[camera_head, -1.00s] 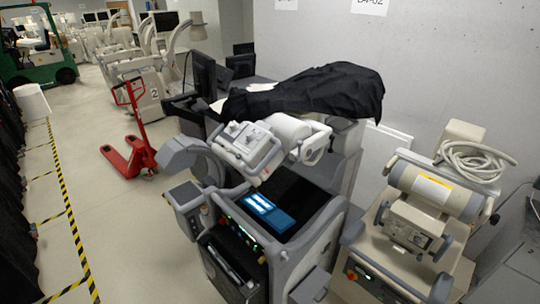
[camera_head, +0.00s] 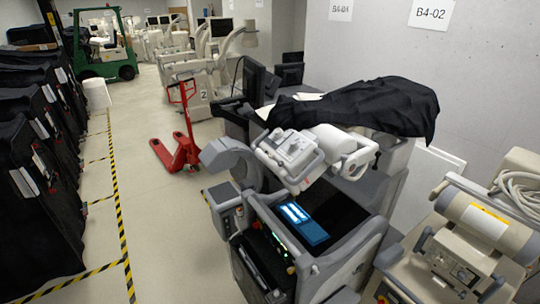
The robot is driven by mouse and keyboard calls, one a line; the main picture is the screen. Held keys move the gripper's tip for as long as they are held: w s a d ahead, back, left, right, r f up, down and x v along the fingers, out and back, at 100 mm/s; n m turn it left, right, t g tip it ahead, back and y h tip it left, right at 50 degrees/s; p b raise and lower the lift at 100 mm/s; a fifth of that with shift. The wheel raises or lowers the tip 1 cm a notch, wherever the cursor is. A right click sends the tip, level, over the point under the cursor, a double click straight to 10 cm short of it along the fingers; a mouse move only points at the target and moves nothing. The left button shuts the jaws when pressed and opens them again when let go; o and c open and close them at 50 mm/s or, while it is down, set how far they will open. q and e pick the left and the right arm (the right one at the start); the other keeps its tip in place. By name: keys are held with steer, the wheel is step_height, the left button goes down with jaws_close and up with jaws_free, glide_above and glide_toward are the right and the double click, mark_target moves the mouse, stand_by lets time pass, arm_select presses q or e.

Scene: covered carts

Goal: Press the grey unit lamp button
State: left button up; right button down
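A grey medical unit (camera_head: 378,234) stands in the centre, with a black cloth (camera_head: 365,103) draped over its rear part. A lit blue screen or panel (camera_head: 303,222) lies on its top. Its front control panel (camera_head: 275,246) carries a red-orange button and small green lights. A white and grey head with handles (camera_head: 292,156) hangs above the top. I cannot tell which control is the lamp button. Neither of my grippers shows in the head view.
A beige unit (camera_head: 455,257) stands close at the right. A red pallet jack (camera_head: 177,153) stands behind on the left. Black-covered carts (camera_head: 35,215) line the left side. A green forklift (camera_head: 103,48) is at the back. The floor between the yellow-black tape (camera_head: 118,200) and the grey unit is clear.

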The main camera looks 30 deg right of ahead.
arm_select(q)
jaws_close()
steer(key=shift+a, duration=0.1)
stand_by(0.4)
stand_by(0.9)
